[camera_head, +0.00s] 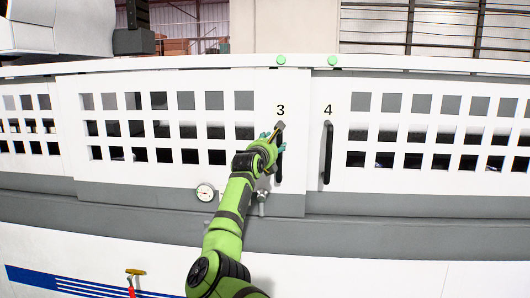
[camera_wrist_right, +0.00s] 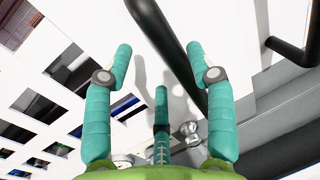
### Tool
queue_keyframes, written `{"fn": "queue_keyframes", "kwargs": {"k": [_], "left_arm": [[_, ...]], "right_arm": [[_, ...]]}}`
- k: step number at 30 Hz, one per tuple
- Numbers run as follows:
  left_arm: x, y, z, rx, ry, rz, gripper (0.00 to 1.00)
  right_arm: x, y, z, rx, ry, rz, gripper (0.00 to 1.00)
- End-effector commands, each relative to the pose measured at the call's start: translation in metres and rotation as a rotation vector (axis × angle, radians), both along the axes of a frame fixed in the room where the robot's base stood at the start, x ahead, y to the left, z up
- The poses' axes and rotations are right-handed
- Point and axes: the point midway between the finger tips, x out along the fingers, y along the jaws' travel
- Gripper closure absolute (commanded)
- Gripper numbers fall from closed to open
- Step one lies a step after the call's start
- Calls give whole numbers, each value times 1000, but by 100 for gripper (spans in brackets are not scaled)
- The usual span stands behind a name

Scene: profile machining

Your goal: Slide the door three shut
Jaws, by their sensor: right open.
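Door three (camera_head: 218,125) is a white panel with rows of square windows and the number 3 near its right edge. Its black vertical handle (camera_head: 280,170) is partly hidden by my right gripper (camera_head: 273,138). In the right wrist view the teal fingers of my right gripper (camera_wrist_right: 160,50) are spread open. The black handle bar (camera_wrist_right: 165,32) runs diagonally across the space between the fingertips. I cannot tell whether any finger touches it. No gap shows between door three and the door marked 4. My left gripper is not in view.
Door four (camera_head: 430,125) has its own black handle (camera_head: 327,152) close to the right of my gripper. A round gauge (camera_head: 205,192) and a metal valve fitting (camera_head: 262,197) sit below door three. Two green lights (camera_head: 281,60) are on the top rail.

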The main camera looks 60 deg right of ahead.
Motion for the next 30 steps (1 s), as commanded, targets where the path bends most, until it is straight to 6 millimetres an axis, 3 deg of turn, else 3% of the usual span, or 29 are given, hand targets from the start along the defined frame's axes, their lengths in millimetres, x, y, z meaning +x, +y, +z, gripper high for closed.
{"fn": "queue_keyframes", "kwargs": {"k": [9, 15, 30], "left_arm": [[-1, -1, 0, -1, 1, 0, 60], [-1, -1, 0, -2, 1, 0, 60], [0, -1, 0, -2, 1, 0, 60]], "right_arm": [[-10, 54, -1, -1, 0, 0, 44], [-15, 79, -1, -1, 0, -1, 44], [-17, 89, 0, 0, 0, -1, 44]]}}
